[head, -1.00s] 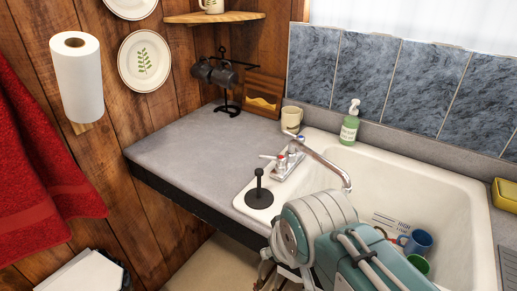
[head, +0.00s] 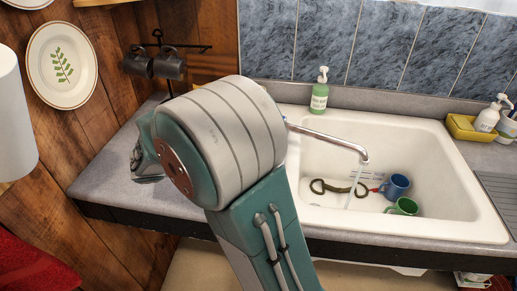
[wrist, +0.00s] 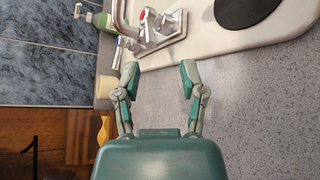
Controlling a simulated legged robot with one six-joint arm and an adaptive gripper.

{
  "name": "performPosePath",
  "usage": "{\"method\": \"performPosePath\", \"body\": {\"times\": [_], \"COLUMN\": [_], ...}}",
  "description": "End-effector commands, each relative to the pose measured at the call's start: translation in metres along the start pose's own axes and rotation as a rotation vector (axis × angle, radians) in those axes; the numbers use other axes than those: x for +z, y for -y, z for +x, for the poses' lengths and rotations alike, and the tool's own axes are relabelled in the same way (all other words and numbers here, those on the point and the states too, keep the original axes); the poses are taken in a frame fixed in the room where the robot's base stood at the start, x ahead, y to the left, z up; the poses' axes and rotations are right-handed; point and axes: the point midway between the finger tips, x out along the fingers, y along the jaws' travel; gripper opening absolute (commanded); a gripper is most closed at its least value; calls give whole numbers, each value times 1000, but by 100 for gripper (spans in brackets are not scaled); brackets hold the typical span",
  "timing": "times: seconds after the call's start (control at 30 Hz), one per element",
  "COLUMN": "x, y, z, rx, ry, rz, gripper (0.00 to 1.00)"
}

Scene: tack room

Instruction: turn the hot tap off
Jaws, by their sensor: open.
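In the wrist view the chrome tap (wrist: 165,32) stands on the sink's rim, with a red-marked handle (wrist: 143,14) near the top edge. In the head view its spout (head: 330,139) reaches over the sink, and a thin stream of water (head: 354,185) falls from it. My arm hides the tap's base and handles there. My gripper (wrist: 158,73) is open and empty. Its two fingers point toward the tap over the grey counter, apart from the red-marked handle. In the head view the fingers are hidden behind my arm.
The white sink (head: 455,170) holds a blue mug (head: 396,186), a green mug (head: 402,207) and a dark curved metal item (head: 335,188). A green soap bottle (head: 319,93) stands behind it. A mug rack (head: 158,62) stands at the back left.

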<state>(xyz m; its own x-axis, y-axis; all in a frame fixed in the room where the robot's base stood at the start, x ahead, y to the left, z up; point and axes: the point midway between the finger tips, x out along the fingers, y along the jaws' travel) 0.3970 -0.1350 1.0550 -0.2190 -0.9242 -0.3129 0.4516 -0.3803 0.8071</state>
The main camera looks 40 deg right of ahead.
Motion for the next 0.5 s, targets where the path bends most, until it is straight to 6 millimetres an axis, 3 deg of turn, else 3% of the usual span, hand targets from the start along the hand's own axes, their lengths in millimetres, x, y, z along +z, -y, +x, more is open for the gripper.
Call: {"method": "performPosePath", "body": {"times": [0.1, 0.27, 0.5], "x": [-14, -17, -15], "y": [-3, -4, -8], "z": [-2, 0, 39], "rx": [78, 106, 103], "ry": [25, 35, 38], "rz": [-18, -18, -18], "gripper": [53, 53, 53]}}
